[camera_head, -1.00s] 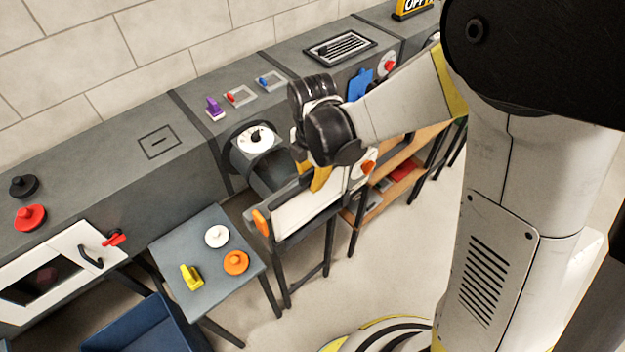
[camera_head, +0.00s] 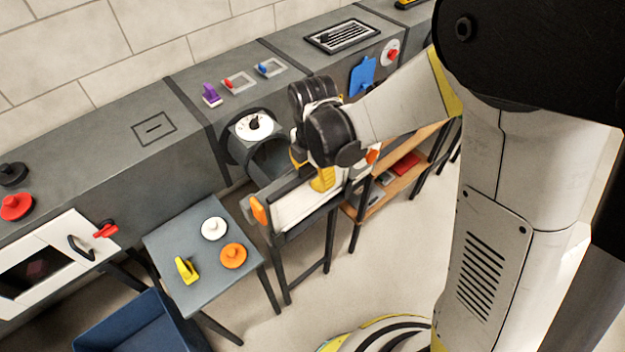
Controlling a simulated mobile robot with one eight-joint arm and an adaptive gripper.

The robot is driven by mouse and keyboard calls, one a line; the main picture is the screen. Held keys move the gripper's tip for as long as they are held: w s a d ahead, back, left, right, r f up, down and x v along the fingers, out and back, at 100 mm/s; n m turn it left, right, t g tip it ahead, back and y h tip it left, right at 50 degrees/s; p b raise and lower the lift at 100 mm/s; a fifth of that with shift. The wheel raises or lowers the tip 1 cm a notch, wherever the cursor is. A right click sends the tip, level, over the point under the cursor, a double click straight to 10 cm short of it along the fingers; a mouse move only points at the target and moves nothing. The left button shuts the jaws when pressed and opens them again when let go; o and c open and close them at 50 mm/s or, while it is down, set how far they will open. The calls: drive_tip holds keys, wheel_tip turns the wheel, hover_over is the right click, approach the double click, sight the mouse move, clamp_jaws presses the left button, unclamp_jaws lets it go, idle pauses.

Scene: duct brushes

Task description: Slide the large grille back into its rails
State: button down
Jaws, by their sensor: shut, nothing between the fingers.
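A dark grille with light slats (camera_head: 341,36) lies in a frame on top of the grey duct, at the back. A white panel with an orange end (camera_head: 300,205) sits on a dark-legged stand in front of the duct's round opening; I cannot tell which of the two is the large grille. My gripper (camera_head: 322,184) points down at the white panel's upper edge, its yellow fingers shut and empty. Whether the fingertips touch the panel is unclear. My wrist hides part of the panel's far end and any rails there.
A small grey table (camera_head: 205,262) to the left holds a white knob, an orange knob and a yellow piece. A blue bin (camera_head: 140,325) stands below it. A wooden shelf (camera_head: 400,180) is to the right. Open floor lies in front of the stand.

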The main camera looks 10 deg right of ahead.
drive_tip(key=shift+s+d+f, duration=0.15)
drive_tip(key=shift+s, duration=0.1)
drive_tip(key=c, duration=1.2)
unclamp_jaws()
drive_tip(key=shift+s+d, duration=0.1)
wheel_tip(320, 180, up, 12)
drive_tip(key=r, duration=0.1)
drive_tip(key=s+d+r+m+t, duration=0.1)
drive_tip(key=s+d+m+t, duration=0.1)
drive_tip(key=m, duration=0.6)
drive_tip(key=s+d+r+m+t+b, duration=0.1)
drive_tip(key=s+d+m+t, duration=0.1)
drive_tip(key=s+d+m, duration=0.3)
drive_tip(key=s+d+m+t, duration=0.3)
drive_tip(key=d+m, duration=0.3)
drive_tip(key=m, duration=0.5)
drive_tip(key=shift+s+d+r+m, duration=0.15)
drive_tip(key=shift+r+m, duration=0.25)
